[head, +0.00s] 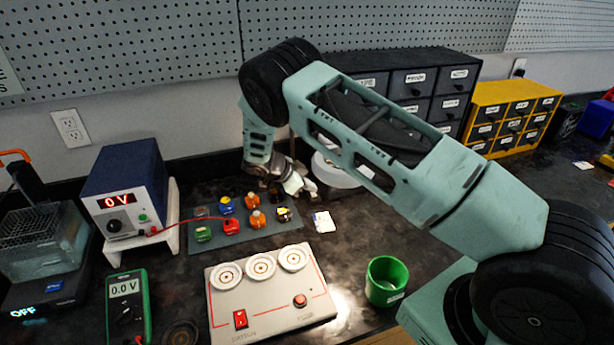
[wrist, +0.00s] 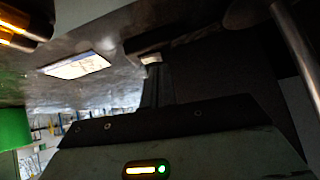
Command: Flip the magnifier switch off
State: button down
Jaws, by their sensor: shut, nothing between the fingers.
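A pale round base (head: 345,172), which looks like the magnifier's base, sits on the bench behind my arm. My arm hides much of it, and I cannot make out its switch or whether it is on. My gripper (head: 308,188) is shut and empty, low over the bench at the left edge of this base. I cannot tell whether it touches it. In the wrist view the closed fingers (wrist: 152,62) point away into a dark area. A metal rod (wrist: 296,50) stands at the right there, possibly the magnifier's stem.
A white card (head: 323,222) lies in front of my gripper. Several colored clips lie on a grey mat (head: 205,240) to the left. A grey box (head: 265,315) with a red switch and a green cup (head: 387,280) stand in front. Drawer cabinets (head: 430,78) stand behind.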

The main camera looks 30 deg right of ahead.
jog(key=shift+f, duration=0.2)
jog(key=shift+w+f+b, duration=0.15)
jog(key=shift+f+b, duration=0.3)
jog(key=shift+b, duration=0.6)
jog(key=shift+r, duration=0.25)
jog(key=shift+s+a+f, duration=0.1)
jog(key=shift+s+a, duration=0.05)
jog(key=shift+s, duration=0.8)
